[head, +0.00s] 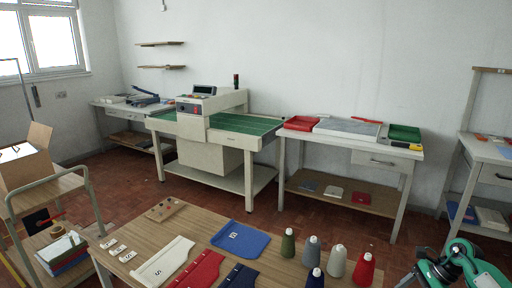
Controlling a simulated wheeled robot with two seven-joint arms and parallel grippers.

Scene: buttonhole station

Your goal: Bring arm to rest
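My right arm shows at the lower right corner as teal and black links, in front of the floor to the right of the near table. A dark grey end part, which looks like my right gripper (410,279), points left and is cut by the bottom edge. I cannot make out its fingers or anything held. My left arm and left gripper are out of view.
The near wooden table (204,222) carries cream, red and navy cut pieces, a blue piece (240,240), and several thread cones, including a red cone (364,270). A trolley (62,187) stands left. A machine (213,129) and benches line the wall. Red floor lies between.

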